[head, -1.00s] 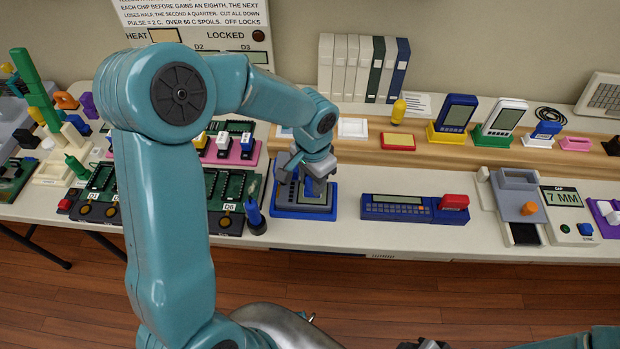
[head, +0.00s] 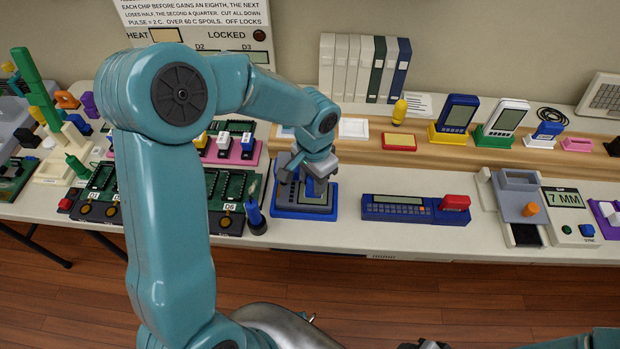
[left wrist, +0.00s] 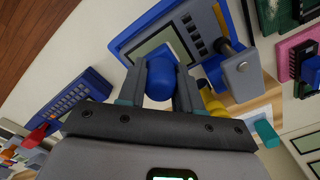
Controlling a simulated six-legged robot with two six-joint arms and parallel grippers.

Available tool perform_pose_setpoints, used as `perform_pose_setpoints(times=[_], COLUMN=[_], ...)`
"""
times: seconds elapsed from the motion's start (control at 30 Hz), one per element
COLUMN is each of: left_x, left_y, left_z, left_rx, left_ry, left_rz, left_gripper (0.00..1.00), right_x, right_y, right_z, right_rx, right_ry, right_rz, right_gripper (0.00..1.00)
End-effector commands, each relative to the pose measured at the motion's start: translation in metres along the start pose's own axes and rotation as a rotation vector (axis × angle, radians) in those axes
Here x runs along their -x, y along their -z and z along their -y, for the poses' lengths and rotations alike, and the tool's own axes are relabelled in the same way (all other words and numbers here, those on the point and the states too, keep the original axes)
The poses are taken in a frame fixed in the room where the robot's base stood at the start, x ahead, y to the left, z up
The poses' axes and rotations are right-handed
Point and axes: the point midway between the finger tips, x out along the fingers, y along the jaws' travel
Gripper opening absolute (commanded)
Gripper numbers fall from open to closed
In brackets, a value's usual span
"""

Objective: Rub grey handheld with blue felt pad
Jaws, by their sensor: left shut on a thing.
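The grey handheld (head: 287,193) lies in a blue cradle (head: 304,214) near the table's front edge. In the left wrist view its screen (left wrist: 150,45) and dark keys show, inside the blue cradle rim (left wrist: 121,41). My left gripper (head: 318,180) is over the handheld and shut on the blue felt pad (head: 320,187). In the left wrist view the pad's rounded blue grip (left wrist: 160,80) sits between the fingers. The pad overlaps the handheld's face; its underside is hidden, so contact is unclear.
A blue device with a red block (head: 455,202) lies to the right. A dark blue upright tool (head: 255,215) and green circuit boards (head: 228,205) are close on the left. A wooden shelf with small trays (head: 353,128) runs behind. Bare table lies between the cradle and the blue device.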

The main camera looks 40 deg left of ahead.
Motion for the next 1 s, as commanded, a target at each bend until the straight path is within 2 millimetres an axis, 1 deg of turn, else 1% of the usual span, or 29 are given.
perform_pose_setpoints(times=[0.17,0.4,0.67,0.83,1.0], left_x=[0.000,-0.003,-0.003,-0.004,-0.003], left_y=[0.001,0.010,0.010,0.006,-0.004], left_z=[0.000,-0.010,-0.011,-0.007,0.003], left_rx=[0.000,-0.001,0.000,0.000,0.002], left_ry=[0.000,0.000,-0.001,-0.001,-0.001], left_rz=[-0.001,-0.002,0.001,0.003,0.005], left_gripper=[0.00,0.00,0.00,0.00,0.00], right_x=[0.000,-0.003,-0.003,-0.004,-0.004], right_y=[0.000,0.000,0.000,0.000,0.000], right_z=[0.000,-0.001,-0.001,-0.001,-0.002], right_rx=[0.000,0.000,0.000,0.000,0.000], right_ry=[0.000,0.000,0.000,0.000,0.000], right_rz=[0.000,0.000,0.000,0.000,0.000], right_gripper=[0.43,0.43,0.43,0.43,0.43])
